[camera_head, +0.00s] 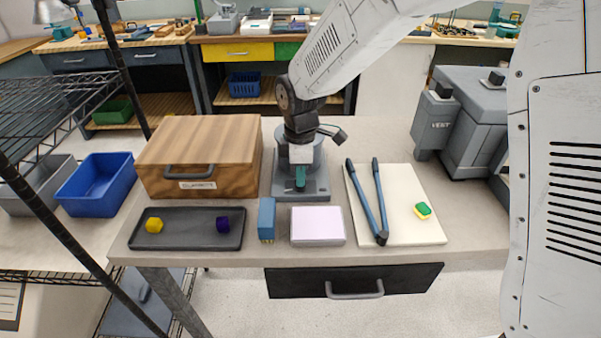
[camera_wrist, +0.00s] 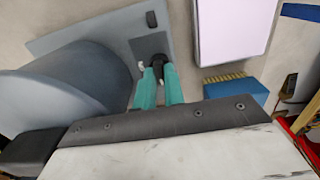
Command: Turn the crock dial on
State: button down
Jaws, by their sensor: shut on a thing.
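The crock is a grey, rounded vessel (camera_head: 319,160) on a flat grey base (camera_head: 316,190) near the middle of the table. In the wrist view its curved body (camera_wrist: 85,80) fills the left, and the base plate (camera_wrist: 110,38) lies beside it. The dial (camera_wrist: 158,59) is a small dark knob on that base, with a whitish bit by its left side. My gripper (camera_head: 300,186) has teal fingers and points down in front of the crock. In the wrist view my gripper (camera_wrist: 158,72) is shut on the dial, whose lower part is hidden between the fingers.
A blue brush (camera_head: 266,218) and a pale lilac block (camera_head: 317,226) lie close in front. A wooden box (camera_head: 215,145) and dark tray (camera_head: 175,240) are left. A white board (camera_head: 410,225) with blue tongs (camera_head: 370,205) and a sponge (camera_head: 423,211) is right.

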jog(key=m, duration=1.3)
jog(key=shift+m, duration=2.5)
jog(key=c, duration=1.5)
grip_release()
